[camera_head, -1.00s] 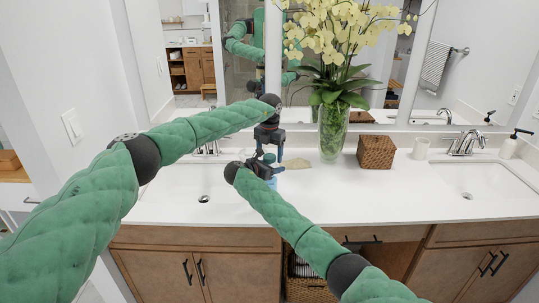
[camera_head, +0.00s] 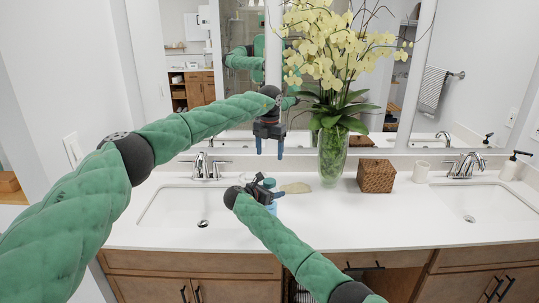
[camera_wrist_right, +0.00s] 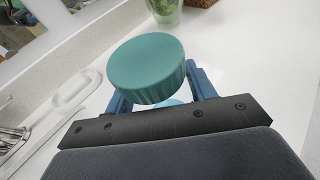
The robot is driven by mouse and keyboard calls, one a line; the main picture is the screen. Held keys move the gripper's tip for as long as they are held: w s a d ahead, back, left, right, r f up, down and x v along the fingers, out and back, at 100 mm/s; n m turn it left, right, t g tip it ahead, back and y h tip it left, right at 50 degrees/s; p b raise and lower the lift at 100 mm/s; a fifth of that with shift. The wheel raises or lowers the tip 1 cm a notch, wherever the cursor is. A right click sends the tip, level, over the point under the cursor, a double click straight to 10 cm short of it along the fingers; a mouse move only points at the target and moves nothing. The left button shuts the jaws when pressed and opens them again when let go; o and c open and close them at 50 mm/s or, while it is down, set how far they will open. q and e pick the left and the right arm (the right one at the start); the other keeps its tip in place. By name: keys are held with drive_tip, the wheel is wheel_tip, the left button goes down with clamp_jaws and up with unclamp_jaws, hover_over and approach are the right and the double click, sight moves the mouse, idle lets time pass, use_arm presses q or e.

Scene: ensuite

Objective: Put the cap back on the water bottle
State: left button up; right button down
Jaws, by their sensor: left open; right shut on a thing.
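A teal ribbed cap (camera_head: 269,183) sits at the top of the pale blue water bottle (camera_head: 274,209), by the left sink. In the right wrist view the cap (camera_wrist_right: 149,66) rises above my blue fingers, and a bit of the bottle (camera_wrist_right: 173,102) shows below it. I cannot tell if the cap is fully seated. My right gripper (camera_head: 265,190) is shut on the bottle, whose body is mostly hidden by my wrist. My left gripper (camera_head: 270,151) is open and empty, pointing down above the cap and apart from it.
A glass vase with yellow orchids (camera_head: 332,157) stands behind to the right, beside a woven box (camera_head: 376,176). A flat beige item (camera_head: 296,188) lies near the bottle. The left faucet (camera_head: 202,168) and sink (camera_head: 165,207) are to the left. The right counter front is clear.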

drive_tip(key=shift+c, duration=2.1)
unclamp_jaws()
drive_tip(key=b+v, duration=0.2)
drive_tip(key=v, duration=0.5)
drive_tip(key=shift+s+a+r+b, duration=0.15)
drive_tip(key=shift+s+a+b, duration=0.1)
drive_tip(key=shift+a+b, duration=0.1)
